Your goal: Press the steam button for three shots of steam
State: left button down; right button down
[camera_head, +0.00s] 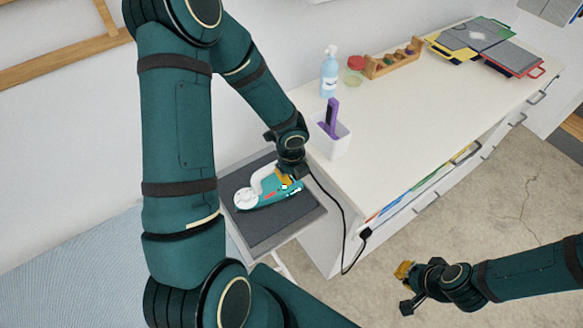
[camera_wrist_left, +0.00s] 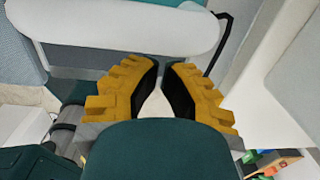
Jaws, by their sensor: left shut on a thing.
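A teal and white steam iron (camera_head: 245,199) lies on the dark grey pad of a small board (camera_head: 262,232), left of the white cabinet. My left gripper (camera_head: 287,181) reaches down to the iron from above and is shut on it at its handle side. In the left wrist view, the yellow fingers (camera_wrist_left: 162,75) point at the iron's white handle (camera_wrist_left: 125,30) and lie close together at their tips. The steam button cannot be made out. My right gripper (camera_head: 404,272) hangs over the floor at the lower right, away from the iron; its finger gap is unclear.
The white cabinet (camera_head: 420,110) carries a white holder (camera_head: 330,140) with a purple item, a spray bottle (camera_head: 329,72), a wooden rack (camera_head: 393,62) and folders (camera_head: 475,42). A black cable (camera_head: 343,225) hangs beside the board. A striped blue surface (camera_head: 75,265) is at lower left.

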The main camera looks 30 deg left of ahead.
aim_at(292, 187)
pick_arm(q)
jog(key=shift+w+f+b, duration=0.1)
jog(key=shift+f+b, duration=0.4)
jog(key=shift+f, duration=1.5)
